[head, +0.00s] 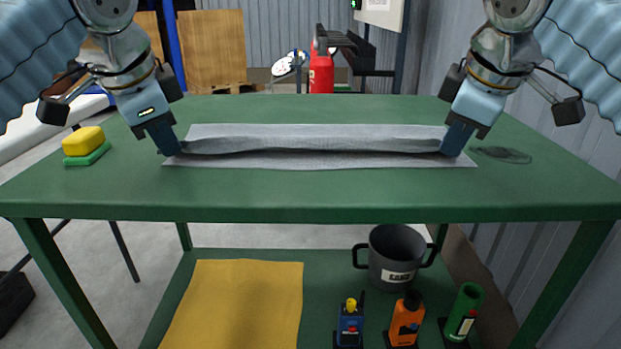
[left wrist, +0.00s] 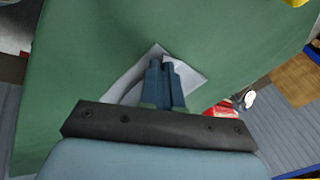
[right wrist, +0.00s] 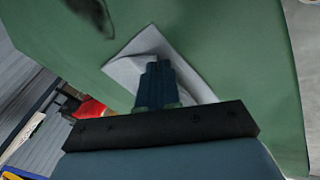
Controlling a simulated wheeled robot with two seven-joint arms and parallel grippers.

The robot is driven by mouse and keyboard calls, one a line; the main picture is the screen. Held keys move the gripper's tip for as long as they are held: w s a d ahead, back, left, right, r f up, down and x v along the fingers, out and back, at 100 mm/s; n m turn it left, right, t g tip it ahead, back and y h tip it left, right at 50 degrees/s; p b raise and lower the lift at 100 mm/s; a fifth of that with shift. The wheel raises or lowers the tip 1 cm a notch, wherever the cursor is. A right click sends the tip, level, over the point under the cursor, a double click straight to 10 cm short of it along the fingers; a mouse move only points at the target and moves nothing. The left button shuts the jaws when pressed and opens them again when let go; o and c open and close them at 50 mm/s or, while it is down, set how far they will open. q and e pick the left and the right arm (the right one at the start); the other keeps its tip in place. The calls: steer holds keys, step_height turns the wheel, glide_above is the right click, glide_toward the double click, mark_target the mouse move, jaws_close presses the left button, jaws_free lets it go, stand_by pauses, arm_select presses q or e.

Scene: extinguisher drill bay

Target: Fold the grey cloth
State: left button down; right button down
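The grey cloth (head: 320,160) lies long and narrow across the green table (head: 320,195), with a raised, sagging fold running between my two grippers. My left gripper (head: 172,151) is at its left end, and my right gripper (head: 453,152) is at its right end. Both have their fingers together on the fold. In the left wrist view the cloth (left wrist: 190,78) shows around the closed fingers (left wrist: 162,64). In the right wrist view the cloth (right wrist: 127,70) spreads around the closed fingers (right wrist: 158,68). The cloth between the fingertips is mostly hidden.
A yellow sponge (head: 83,141) on a green pad is at the table's left. A dark smudge (head: 502,154) is on the right. The table's front strip is clear. The lower shelf holds a yellow cloth (head: 235,305), a grey pot (head: 393,258) and several bottles.

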arm_select(q)
steer(key=shift+s+f, duration=0.1)
steer(key=shift+f, duration=0.2)
arm_select(e)
steer(key=shift+s+f, duration=0.1)
steer(key=shift+f, duration=0.2)
arm_select(q)
steer(key=c, duration=1)
jaws_free()
arm_select(e)
steer(key=c, duration=1)
jaws_free()
